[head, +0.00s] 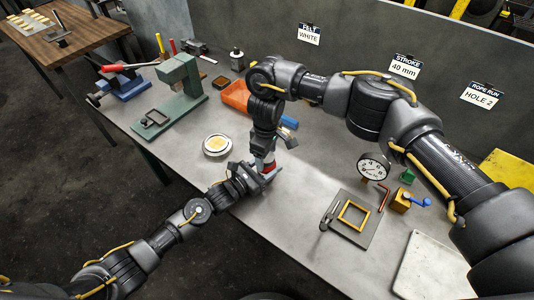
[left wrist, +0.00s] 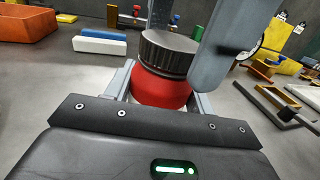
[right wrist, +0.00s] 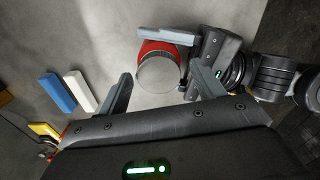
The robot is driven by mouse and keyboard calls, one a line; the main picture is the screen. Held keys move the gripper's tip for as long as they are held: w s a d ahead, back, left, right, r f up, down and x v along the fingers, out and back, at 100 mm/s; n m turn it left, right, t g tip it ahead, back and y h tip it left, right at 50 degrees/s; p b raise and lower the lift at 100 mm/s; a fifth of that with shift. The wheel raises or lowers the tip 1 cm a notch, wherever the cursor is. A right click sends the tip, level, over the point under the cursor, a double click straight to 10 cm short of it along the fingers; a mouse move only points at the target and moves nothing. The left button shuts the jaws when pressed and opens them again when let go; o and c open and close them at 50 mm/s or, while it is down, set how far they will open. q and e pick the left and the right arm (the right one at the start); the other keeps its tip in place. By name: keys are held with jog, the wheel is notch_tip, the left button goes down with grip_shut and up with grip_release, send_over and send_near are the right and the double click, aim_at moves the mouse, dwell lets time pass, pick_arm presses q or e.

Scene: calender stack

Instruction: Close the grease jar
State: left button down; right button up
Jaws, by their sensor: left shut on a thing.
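The grease jar is a red jar (left wrist: 160,91) with a black ribbed lid (left wrist: 168,52) on top; I cannot tell if the lid is fully tightened. My left gripper (left wrist: 160,85) is shut on the red body from the side. In the head view, the jar (head: 269,162) is mostly hidden between my left gripper (head: 263,173) and my right gripper (head: 267,150). My right gripper (right wrist: 160,75) comes from above, open, its fingers on either side of the lid (right wrist: 158,74) with gaps showing.
A round dish (head: 217,145) stands left of the jar. An orange bin (head: 236,97), blue block (right wrist: 53,92) and white block (right wrist: 80,91) lie behind. A green press (head: 180,85) is back left; a dial gauge (head: 373,167) and yellow frame (head: 354,215) are right.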

jog(key=shift+r, duration=2.3)
jog(key=shift+c, duration=0.4)
